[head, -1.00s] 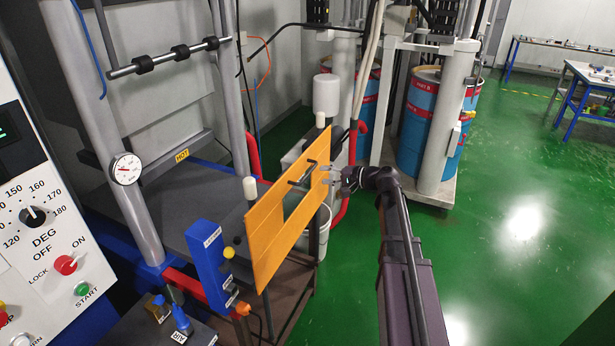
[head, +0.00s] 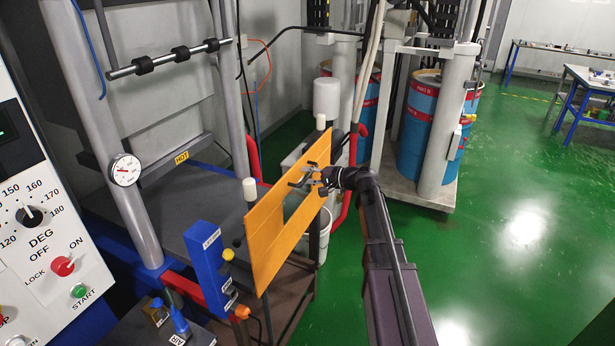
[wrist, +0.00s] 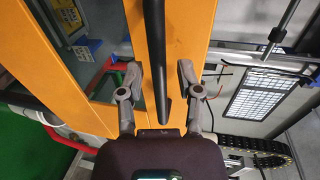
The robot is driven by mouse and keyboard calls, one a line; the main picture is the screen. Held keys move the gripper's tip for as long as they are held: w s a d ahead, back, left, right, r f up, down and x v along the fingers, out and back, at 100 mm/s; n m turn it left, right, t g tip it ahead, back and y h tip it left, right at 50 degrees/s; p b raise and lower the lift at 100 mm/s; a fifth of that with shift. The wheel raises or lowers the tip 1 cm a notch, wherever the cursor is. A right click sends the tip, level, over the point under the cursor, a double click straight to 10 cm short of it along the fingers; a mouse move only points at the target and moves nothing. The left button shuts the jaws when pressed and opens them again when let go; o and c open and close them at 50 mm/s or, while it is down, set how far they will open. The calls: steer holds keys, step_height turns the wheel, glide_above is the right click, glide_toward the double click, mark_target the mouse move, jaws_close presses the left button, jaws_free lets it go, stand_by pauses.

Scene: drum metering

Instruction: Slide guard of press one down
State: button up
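The orange guard (head: 262,243) of the press stands upright at the press's front, with a window opening in it. It also fills much of the wrist view (wrist: 66,70). A black bar handle (head: 300,179) is on its upper right part. My gripper (head: 311,176) is at this handle. In the wrist view the handle (wrist: 157,60) runs between the two open fingers (wrist: 158,78), with a gap on each side. The fingers do not appear to touch it.
A blue switch box (head: 207,262) stands left of the guard. The control panel (head: 40,215) with knob and buttons is at far left. Blue and red drums (head: 420,120) stand behind on the right. The green floor (head: 510,230) at right is clear.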

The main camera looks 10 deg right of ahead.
jaws_close()
steer(key=shift+a, duration=0.1)
steer(key=shift+f, duration=0.1)
step_height(320, 180, down, 37)
steer(key=b, duration=3.7)
steer(key=shift+s+f, duration=0.1)
steer(key=shift+s, duration=0.05)
steer(key=shift+o, duration=1.5)
jaws_free()
steer(key=shift+f, duration=0.1)
